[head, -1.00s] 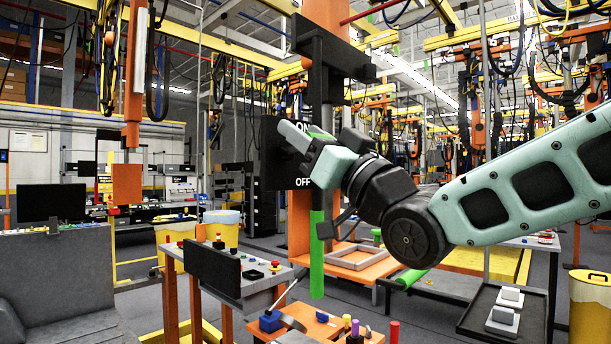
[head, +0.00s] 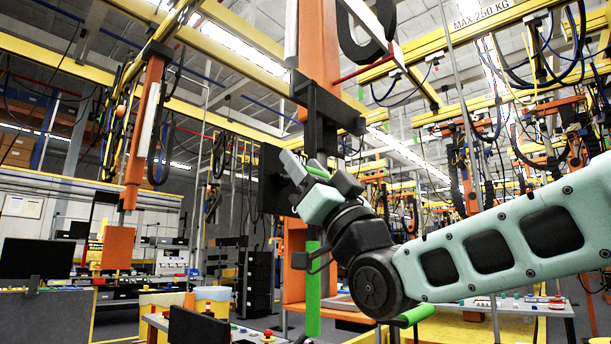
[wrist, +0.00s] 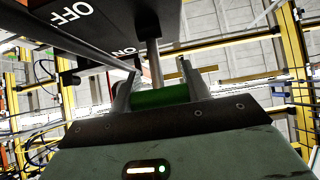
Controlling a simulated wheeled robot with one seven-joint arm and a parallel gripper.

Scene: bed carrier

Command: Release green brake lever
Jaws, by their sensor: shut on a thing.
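The green brake lever's grip (head: 318,172) shows as a small green piece between the fingers of my gripper (head: 307,168) in the head view. In the wrist view the green cylinder (wrist: 160,97) lies across between the two fingers of my gripper (wrist: 158,84), which is shut on it. A metal rod (wrist: 153,62) shows just beyond the grip. The black panel (head: 272,182) is right behind and left of my gripper. Its ON and OFF lettering reads upside down in the wrist view (wrist: 75,12). In the head view my gripper hides the lettering.
A vertical green bar (head: 313,290) hangs below my gripper. A horizontal green cylinder (head: 412,315) is lower right. An orange column (head: 319,45) with black brackets rises above the panel. Workbenches and a dark monitor (head: 38,260) stand at left. Yellow overhead rails cross above.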

